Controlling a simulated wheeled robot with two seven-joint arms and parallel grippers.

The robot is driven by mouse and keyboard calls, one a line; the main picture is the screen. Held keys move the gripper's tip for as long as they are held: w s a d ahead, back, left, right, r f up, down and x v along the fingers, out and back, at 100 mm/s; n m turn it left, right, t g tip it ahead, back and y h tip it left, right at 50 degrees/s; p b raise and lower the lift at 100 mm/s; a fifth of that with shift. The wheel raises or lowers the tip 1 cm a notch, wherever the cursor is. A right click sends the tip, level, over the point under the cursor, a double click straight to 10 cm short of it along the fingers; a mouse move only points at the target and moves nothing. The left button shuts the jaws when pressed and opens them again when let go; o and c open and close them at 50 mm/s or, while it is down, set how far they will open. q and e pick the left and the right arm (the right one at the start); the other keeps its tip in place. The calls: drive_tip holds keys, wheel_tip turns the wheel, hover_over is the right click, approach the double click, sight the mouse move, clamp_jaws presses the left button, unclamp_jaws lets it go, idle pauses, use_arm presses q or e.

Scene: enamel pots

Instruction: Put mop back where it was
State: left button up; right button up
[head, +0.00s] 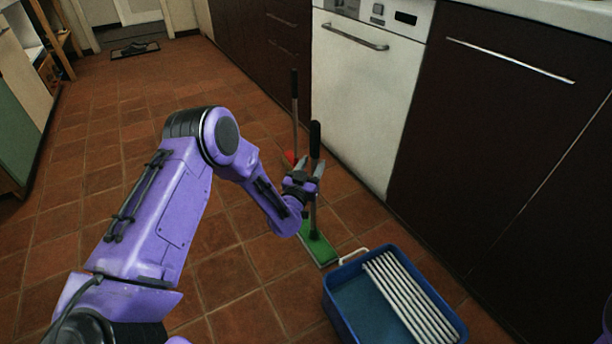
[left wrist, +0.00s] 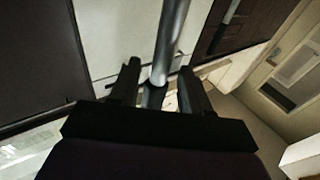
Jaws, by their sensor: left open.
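The mop stands upright on the tiled floor, with a black grip, a grey pole (head: 313,212) and a flat green head (head: 318,248). My left gripper (head: 303,181) is open at the pole, just below the black grip. In the left wrist view the pole (left wrist: 171,35) runs down between the two fingers of the gripper (left wrist: 160,72). I cannot tell whether the fingers touch it. My right gripper is not in view.
A blue bucket (head: 340,301) with a white slatted wringer (head: 408,298) stands at the front right. A second handle (head: 294,98) with a red head (head: 290,157) stands behind the mop. A white dishwasher (head: 365,95) and dark cabinets (head: 490,130) line the right. Floor at left is clear.

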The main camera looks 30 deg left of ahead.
use_arm(q)
drive_tip(key=s+f+n+g, duration=0.1)
drive_tip(key=s+f+g, duration=0.4)
drive_tip(key=s, duration=0.9)
drive_tip(key=s+d+f+n+g+p, duration=0.1)
drive_tip(key=s+f+g, duration=0.4)
drive_tip(key=s, duration=1)
drive_tip(key=s+d+f+n+g+p, duration=0.1)
drive_tip(key=s+f+n+g, duration=0.2)
drive_tip(key=s, duration=1.1)
wheel_tip(320, 180, down, 6)
drive_tip(key=g, duration=0.3)
drive_tip(key=shift+s+y, duration=0.25)
drive_tip(key=shift+y, duration=0.15)
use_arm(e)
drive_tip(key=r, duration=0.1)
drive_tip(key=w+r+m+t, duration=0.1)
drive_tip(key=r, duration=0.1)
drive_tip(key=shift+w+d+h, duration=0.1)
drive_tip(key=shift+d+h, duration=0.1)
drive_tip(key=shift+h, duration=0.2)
use_arm(q)
drive_tip(key=shift+r, duration=0.15)
